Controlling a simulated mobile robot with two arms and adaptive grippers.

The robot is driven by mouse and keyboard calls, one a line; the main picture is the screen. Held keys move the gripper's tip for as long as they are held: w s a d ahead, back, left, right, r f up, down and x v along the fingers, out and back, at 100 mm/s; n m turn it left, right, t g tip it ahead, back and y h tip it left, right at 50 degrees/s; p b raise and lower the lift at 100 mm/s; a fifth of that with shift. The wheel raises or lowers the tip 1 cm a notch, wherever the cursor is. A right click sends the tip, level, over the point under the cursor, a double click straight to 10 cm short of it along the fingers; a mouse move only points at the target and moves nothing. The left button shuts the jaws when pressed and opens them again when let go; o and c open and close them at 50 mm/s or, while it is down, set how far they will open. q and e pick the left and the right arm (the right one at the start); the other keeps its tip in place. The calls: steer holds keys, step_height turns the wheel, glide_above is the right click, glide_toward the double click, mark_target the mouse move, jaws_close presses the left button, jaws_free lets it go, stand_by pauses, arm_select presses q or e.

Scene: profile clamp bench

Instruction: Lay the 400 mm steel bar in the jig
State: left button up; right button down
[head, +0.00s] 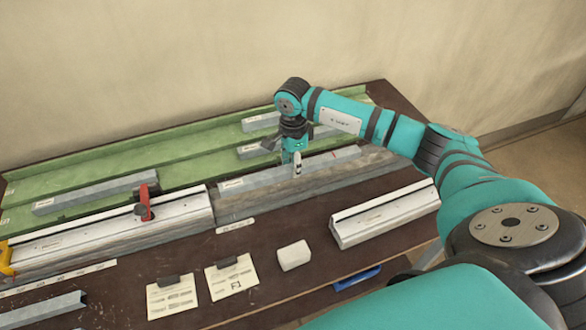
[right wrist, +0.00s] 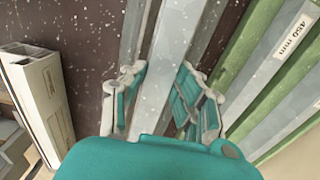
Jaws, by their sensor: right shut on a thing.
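My right gripper (head: 296,166) is shut on a long grey steel bar (head: 240,183). In the right wrist view the bar (right wrist: 182,35) runs between the two fingers (right wrist: 160,105). The bar lies along the back of a grey bed (head: 345,183) to the right of the pale clamp rail (head: 110,238). I cannot tell whether it rests on the bed or is just above it. A red lever clamp (head: 145,204) stands on the rail, with a yellow part (head: 6,258) at its left end. My left gripper is not in view.
Behind is a green rack (head: 130,159) with several grey bars; a "450 mm" label (right wrist: 292,38) shows in the wrist view. In front are a pale profile (head: 385,214), a white block (head: 294,255), clipped cards (head: 232,276) and another grey bar (head: 42,309).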

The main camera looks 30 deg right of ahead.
mark_target(293, 182)
step_height(293, 182, down, 2)
steer(key=shift+s+a+f+p, duration=0.1)
steer(key=shift+p, duration=0.5)
steer(key=shift+f, duration=0.35)
steer(key=shift+f, duration=0.1)
steer(key=shift+f+b, duration=0.35)
steer(key=shift+b, duration=0.2)
steer(key=c, duration=1.2)
jaws_free()
steer(key=shift+o, duration=1)
